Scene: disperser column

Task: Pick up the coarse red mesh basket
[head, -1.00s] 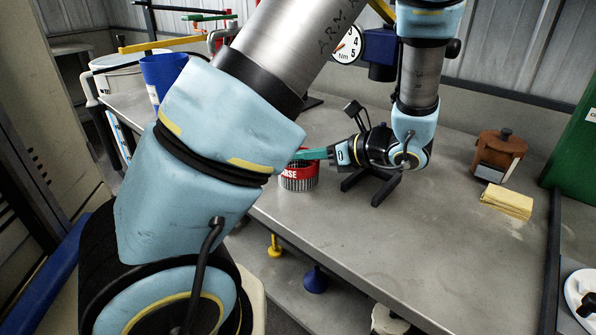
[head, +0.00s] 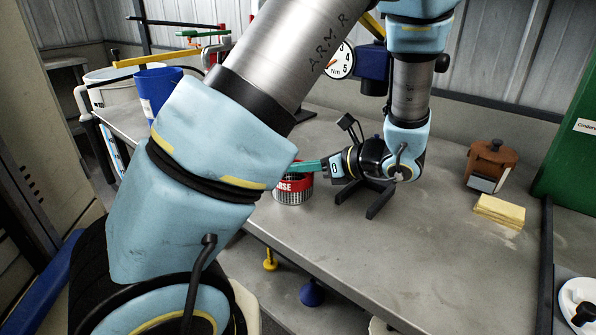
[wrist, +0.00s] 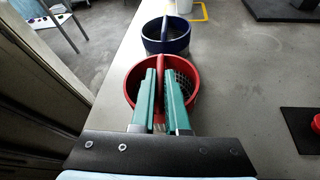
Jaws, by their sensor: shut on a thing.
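The red mesh basket (head: 294,188) stands near the front edge of the grey bench in the head view, partly hidden behind my arm. Its red band carries white letters, of which "RSE" shows. In the wrist view the red basket (wrist: 133,88) lies straight ahead, with a red handle strip across its middle. My gripper (head: 300,167) reaches in from the right, low and level, at the basket's top. In the wrist view the green fingers of my gripper (wrist: 162,90) are closed on the handle strip, one on each side. I cannot tell whether the basket's base touches the bench.
A dark blue basket (wrist: 167,36) stands just beyond the red one. A blue bucket (head: 158,86) is at the far left. The middle of the bench (head: 370,250) is clear.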

